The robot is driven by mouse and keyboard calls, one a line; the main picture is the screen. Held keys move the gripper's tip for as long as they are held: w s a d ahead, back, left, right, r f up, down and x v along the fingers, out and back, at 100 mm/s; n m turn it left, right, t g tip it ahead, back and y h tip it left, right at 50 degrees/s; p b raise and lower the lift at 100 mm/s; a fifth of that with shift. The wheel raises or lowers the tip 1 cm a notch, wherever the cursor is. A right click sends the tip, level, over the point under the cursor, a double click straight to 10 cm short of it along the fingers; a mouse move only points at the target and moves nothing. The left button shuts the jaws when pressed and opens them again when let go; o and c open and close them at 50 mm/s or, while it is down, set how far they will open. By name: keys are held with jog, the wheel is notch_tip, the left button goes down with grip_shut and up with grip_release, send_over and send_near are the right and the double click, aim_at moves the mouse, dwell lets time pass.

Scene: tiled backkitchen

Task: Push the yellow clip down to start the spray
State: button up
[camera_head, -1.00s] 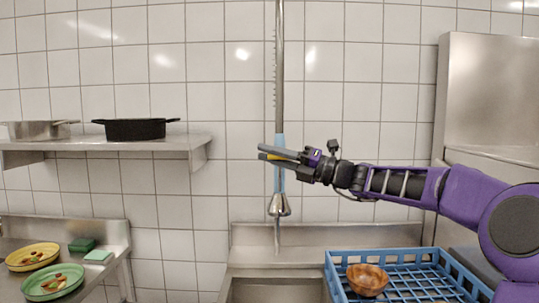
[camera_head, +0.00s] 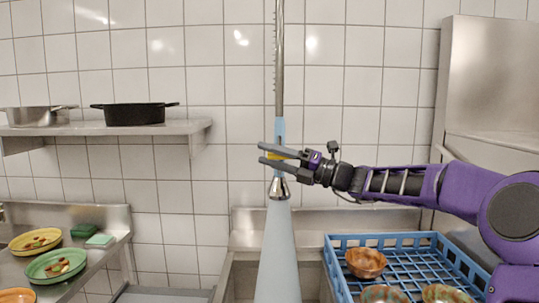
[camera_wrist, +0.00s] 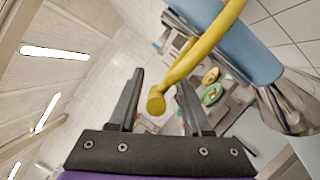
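The spray head hangs in front of the tiled wall, with a light blue sleeve (camera_head: 279,130) and a metal nozzle (camera_head: 279,188). A wide pale blue cone of spray (camera_head: 278,250) comes out below the nozzle. The yellow clip (camera_head: 283,154) sits at the sleeve, partly hidden by my gripper (camera_head: 262,152). In the wrist view the clip (camera_wrist: 205,45) is a curved yellow bar whose rounded end lies between the fingers of my gripper (camera_wrist: 159,82). The fingers are apart, with gaps beside the clip's end. The blue sleeve (camera_wrist: 245,45) and nozzle (camera_wrist: 285,105) are to the right.
A blue rack (camera_head: 336,270) with several bowls stands right of the sink. A wall shelf (camera_head: 170,128) with two pots is at upper left. A yellow plate (camera_head: 22,247) and a green plate (camera_head: 40,270) lie on the left counter. A steel housing (camera_head: 490,90) stands right.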

jog(key=v, duration=1.7)
jog(key=shift+d+f, duration=0.15)
